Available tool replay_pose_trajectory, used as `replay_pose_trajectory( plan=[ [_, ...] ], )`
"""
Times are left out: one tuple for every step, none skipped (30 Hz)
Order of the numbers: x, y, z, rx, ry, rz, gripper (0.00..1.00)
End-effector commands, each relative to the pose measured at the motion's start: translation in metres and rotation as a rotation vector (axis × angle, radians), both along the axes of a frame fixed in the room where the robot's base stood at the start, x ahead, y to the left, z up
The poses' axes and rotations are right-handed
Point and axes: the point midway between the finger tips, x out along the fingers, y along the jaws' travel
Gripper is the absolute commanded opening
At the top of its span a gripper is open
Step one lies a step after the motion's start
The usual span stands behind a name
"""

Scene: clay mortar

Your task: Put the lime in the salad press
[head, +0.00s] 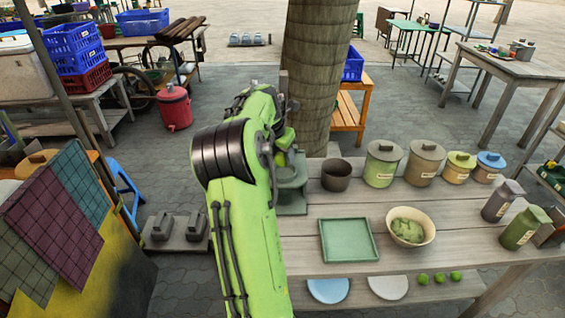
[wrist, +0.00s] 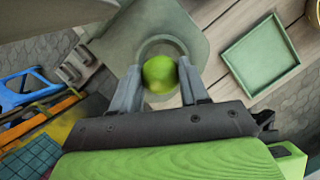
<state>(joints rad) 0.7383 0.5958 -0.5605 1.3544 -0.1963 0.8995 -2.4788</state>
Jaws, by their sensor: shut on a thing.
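My gripper (wrist: 160,70) is shut on a green lime (wrist: 159,75), with one grey finger on each side of it. The salad press (head: 292,196) is a grey-green stand at the left end of the wooden table, partly hidden behind my arm in the head view. In the wrist view the press (wrist: 196,45) lies below the gripper, and its round rim shows around and beyond the lime. The lime overlaps the rim's near side in the picture; I cannot tell how high above it the lime is. In the head view my arm largely hides the gripper.
On the table (head: 375,200) stand a green tray (head: 348,241), a bowl of greens (head: 410,226), a dark pot (head: 336,174) and several lidded jars (head: 425,163). A thick trunk (head: 318,75) rises behind the press.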

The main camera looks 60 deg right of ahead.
Motion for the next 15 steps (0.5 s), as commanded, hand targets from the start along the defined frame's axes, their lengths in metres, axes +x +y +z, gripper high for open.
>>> replay_pose_trajectory(
  plan=[
    [-0.001, -0.004, 0.000, -0.001, 0.000, -0.001, 0.10],
    [-0.001, -0.007, 0.000, -0.001, -0.001, -0.002, 0.10],
    [-0.001, -0.009, -0.004, 0.001, 0.000, -0.001, 0.10],
    [0.000, -0.008, -0.012, 0.002, -0.001, 0.000, 0.10],
    [0.000, -0.007, -0.019, 0.003, -0.001, 0.001, 0.10],
    [-0.001, -0.007, -0.028, 0.004, 0.000, 0.001, 0.10],
    [-0.001, -0.007, -0.034, 0.003, 0.000, 0.000, 0.10],
    [-0.001, -0.007, -0.037, 0.003, 0.000, 0.000, 0.10],
    [0.000, -0.007, -0.039, 0.003, 0.000, 0.000, 0.10],
    [0.000, -0.007, -0.038, 0.002, -0.001, 0.000, 0.10],
    [0.000, -0.007, -0.037, 0.001, -0.001, 0.000, 0.10],
    [0.000, -0.007, -0.036, 0.001, -0.001, 0.000, 0.10],
    [0.000, -0.007, -0.036, 0.001, -0.001, 0.000, 0.10],
    [0.000, -0.007, -0.036, 0.001, -0.001, 0.000, 0.10],
    [0.000, -0.007, -0.036, 0.001, -0.001, 0.000, 0.10]
  ],
)
